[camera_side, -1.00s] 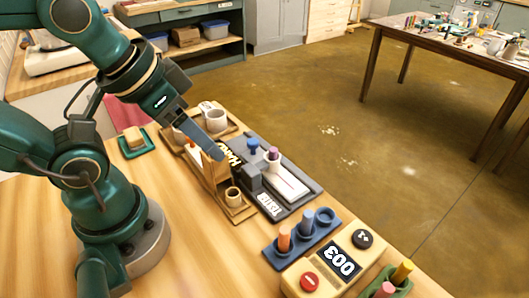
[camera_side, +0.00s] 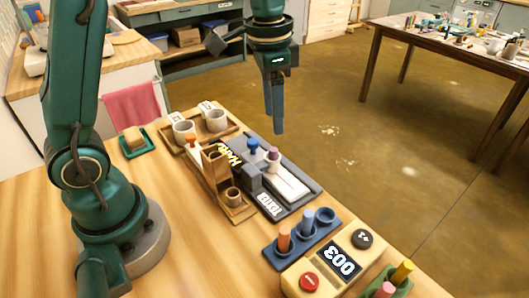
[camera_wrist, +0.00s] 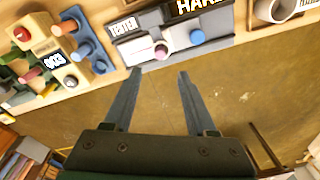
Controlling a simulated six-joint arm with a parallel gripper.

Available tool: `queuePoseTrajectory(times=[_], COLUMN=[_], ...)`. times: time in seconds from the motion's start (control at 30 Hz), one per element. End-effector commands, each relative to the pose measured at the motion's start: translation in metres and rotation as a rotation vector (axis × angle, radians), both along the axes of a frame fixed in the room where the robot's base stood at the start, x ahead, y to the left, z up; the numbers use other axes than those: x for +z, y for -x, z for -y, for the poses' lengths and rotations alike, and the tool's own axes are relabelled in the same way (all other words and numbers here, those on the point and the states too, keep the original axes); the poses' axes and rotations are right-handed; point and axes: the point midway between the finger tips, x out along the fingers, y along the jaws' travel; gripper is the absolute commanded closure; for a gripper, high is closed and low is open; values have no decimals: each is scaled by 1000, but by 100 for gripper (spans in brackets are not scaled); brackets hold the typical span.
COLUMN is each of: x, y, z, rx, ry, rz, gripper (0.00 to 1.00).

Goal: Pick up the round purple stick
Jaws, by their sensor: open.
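The round purple stick (camera_side: 273,154) stands upright on the white strip of the grey tester (camera_side: 292,187). In the wrist view the purple stick (camera_wrist: 161,51) shows its pale end just beyond the gap between my fingertips. My gripper (camera_side: 276,126) points down, open and empty. It hangs in the air above and apart from the stick. In the wrist view my gripper (camera_wrist: 158,74) has its two fingers spread wide.
A blue knob (camera_side: 253,146) stands close beside the purple stick. A blue holder (camera_side: 290,255) carries orange and blue sticks. A counter box (camera_side: 330,262) reads 003. A green holder (camera_side: 402,290) has yellow and pink sticks. Cups (camera_side: 216,120) stand on a wooden tray.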

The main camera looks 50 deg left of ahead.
Motion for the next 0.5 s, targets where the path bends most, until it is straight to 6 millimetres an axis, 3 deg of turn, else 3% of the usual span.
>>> queuePoseTrajectory(times=[0.1,0.5], x=[-19,-63], y=[-6,-3], z=[-2,-2], rx=[6,9], ry=[3,4], rz=[-52,-92], gripper=[43,43])
